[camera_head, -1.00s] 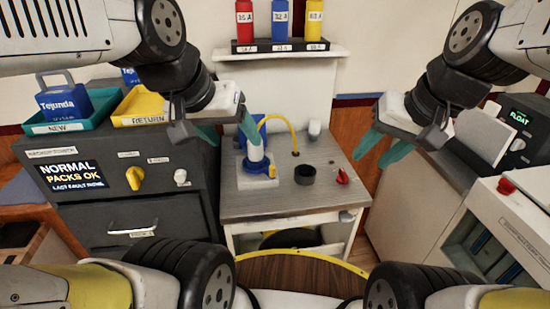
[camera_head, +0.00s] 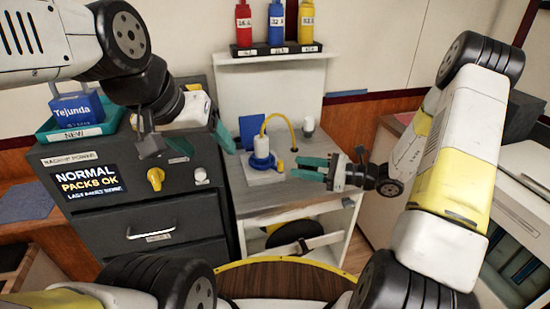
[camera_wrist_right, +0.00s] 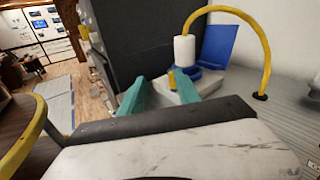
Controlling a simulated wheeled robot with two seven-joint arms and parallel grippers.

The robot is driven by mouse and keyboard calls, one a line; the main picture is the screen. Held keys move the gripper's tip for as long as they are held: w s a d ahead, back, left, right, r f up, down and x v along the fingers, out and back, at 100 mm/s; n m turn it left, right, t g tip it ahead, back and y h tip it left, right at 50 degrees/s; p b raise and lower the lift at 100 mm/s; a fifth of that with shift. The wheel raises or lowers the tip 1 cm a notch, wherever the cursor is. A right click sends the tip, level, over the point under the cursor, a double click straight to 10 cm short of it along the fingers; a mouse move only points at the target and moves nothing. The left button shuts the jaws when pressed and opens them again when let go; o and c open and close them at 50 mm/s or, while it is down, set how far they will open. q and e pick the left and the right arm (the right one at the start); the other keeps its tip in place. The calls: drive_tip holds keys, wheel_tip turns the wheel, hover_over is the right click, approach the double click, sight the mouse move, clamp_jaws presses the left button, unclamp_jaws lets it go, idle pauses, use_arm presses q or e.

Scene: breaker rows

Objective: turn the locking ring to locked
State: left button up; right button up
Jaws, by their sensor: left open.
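The locking ring (camera_head: 262,161) is blue, around the foot of a white upright cylinder (camera_head: 263,145) on a pale block (camera_head: 262,178) on the grey worktop. A yellow tab (camera_head: 280,166) sticks up at its right side. The ring (camera_wrist_right: 192,72) and tab (camera_wrist_right: 172,80) also show in the right wrist view. My right gripper (camera_head: 298,168) is open, its teal fingers pointing left at the tab, a little right of it. In the right wrist view the tab appears between the fingertips (camera_wrist_right: 161,85); contact cannot be told. My left gripper (camera_head: 204,146) is open over the dark cabinet.
A yellow hose (camera_head: 278,117) arches from the cylinder to the worktop behind. A blue panel (camera_head: 252,130) stands behind the ring. A shelf (camera_head: 285,56) with red, blue and yellow bottles is above. The dark cabinet (camera_head: 130,205) with a yellow knob (camera_head: 156,178) stands left.

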sight(281, 170)
drive_tip(key=f+m, duration=0.1)
drive_tip(key=w+t, duration=0.1)
drive_tip(key=f+m+t, duration=0.1)
drive_tip(key=shift+w+d+f+m, duration=0.15)
drive_tip(key=shift+d+f+m, duration=0.15)
drive_tip(key=shift+d, duration=0.05)
drive_tip(key=shift+w+a+f, duration=0.15)
drive_tip(key=x, duration=0.7)
drive_tip(key=shift+w+a, duration=0.15)
drive_tip(key=shift+a, duration=0.05)
clamp_jaws()
idle(0.6)
